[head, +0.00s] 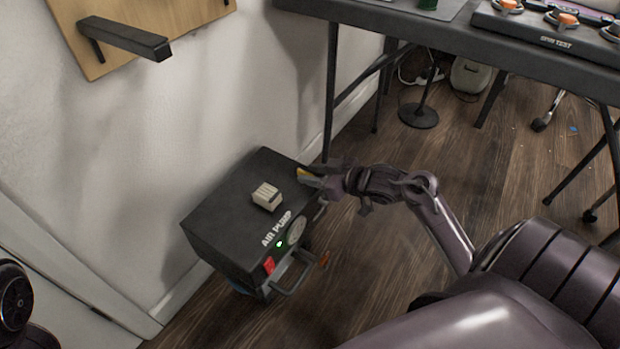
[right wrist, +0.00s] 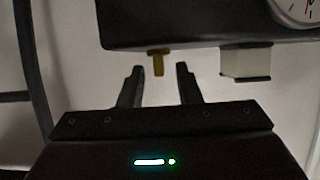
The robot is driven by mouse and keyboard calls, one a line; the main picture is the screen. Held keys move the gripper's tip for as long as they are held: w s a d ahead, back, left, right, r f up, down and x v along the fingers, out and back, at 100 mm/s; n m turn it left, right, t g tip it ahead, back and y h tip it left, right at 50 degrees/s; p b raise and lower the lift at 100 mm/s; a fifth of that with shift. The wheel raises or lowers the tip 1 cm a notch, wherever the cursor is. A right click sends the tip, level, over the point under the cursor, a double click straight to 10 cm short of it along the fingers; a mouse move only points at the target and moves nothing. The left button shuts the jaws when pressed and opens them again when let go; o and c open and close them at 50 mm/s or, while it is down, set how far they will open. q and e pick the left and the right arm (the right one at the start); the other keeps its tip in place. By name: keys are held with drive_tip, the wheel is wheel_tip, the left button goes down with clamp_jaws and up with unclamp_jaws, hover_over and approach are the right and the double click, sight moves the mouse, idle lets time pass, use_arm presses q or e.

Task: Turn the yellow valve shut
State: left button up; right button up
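The yellow valve (head: 303,174) is at the right rear edge of the black air pump box (head: 222,214). In the right wrist view the valve (right wrist: 158,62) is a small yellow T-shaped piece against the dark box, which appears upside down there. My right gripper (head: 314,178) is at the valve's side of the box. In the wrist view its two fingers (right wrist: 160,69) are apart, one on each side of the valve's stem, with gaps on both sides. I cannot tell how deep the valve sits between them. My left gripper is not in view.
A pale ribbed block (head: 267,196) sits on top of the pump. A front handle (head: 296,272) sticks out. The box stands near the white wall. A black table (head: 440,40) stands behind, its leg (head: 331,90) close to my right gripper. Wooden floor is clear in front.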

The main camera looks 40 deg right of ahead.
drive_tip(key=shift+w+a+f, duration=0.15)
drive_tip(key=shift+w+a, duration=0.05)
drive_tip(key=shift+w, duration=0.2)
drive_tip(key=shift+c, duration=0.4)
clamp_jaws()
